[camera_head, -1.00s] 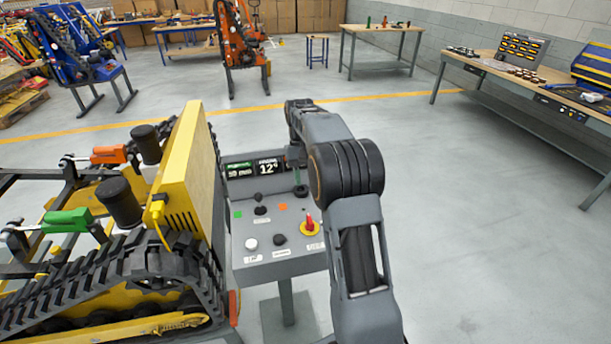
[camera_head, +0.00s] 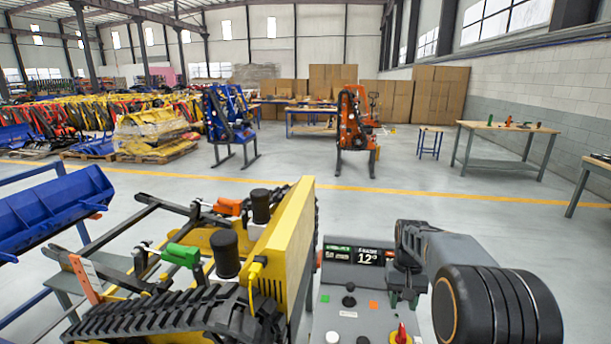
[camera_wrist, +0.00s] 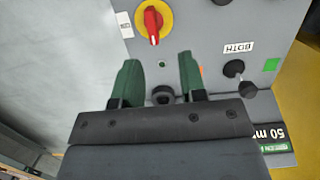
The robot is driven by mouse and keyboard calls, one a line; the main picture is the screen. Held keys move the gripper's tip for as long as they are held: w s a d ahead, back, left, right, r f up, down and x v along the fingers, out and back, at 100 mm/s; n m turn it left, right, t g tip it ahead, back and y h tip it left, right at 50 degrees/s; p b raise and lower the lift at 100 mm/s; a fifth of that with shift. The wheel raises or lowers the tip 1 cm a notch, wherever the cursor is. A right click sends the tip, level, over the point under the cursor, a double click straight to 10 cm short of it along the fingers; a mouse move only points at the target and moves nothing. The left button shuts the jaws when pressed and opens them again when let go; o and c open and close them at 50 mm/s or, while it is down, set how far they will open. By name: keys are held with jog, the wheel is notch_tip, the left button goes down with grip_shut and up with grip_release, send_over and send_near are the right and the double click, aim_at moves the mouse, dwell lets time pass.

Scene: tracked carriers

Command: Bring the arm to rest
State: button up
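My gripper (camera_wrist: 160,62) is open and empty, its two green fingers spread apart over the control panel (camera_wrist: 206,22). A dark round knob (camera_wrist: 162,95) shows between the fingers; I cannot tell how far below it is. In the head view my gripper (camera_head: 404,298) hangs from the bent grey arm beside the right edge of the display (camera_head: 353,254). The arm's dark elbow joint fills the lower right.
A red switch on a yellow disc (camera_wrist: 153,21) and a black joystick (camera_wrist: 235,70) lie near the fingers. A yellow and black tracked carrier (camera_head: 290,245) stands left of the panel. A wooden workbench (camera_head: 508,128) stands at the back right. Floor between is clear.

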jog(key=s+a+r+n+t, duration=0.1)
jog(key=s+a+r+t, duration=0.1)
jog(key=s, duration=0.7)
jog(key=s+a+r+n+t, duration=0.1)
jog(key=s+a+r+t, duration=0.2)
jog(key=s+a, duration=0.3)
jog(key=s+t, duration=0.1)
jog(key=s, duration=0.2)
jog(key=shift+s+a+r, duration=0.15)
jog(key=shift+a+r, duration=0.2)
jog(key=shift+a, duration=0.05)
jog(key=shift+d, duration=0.1)
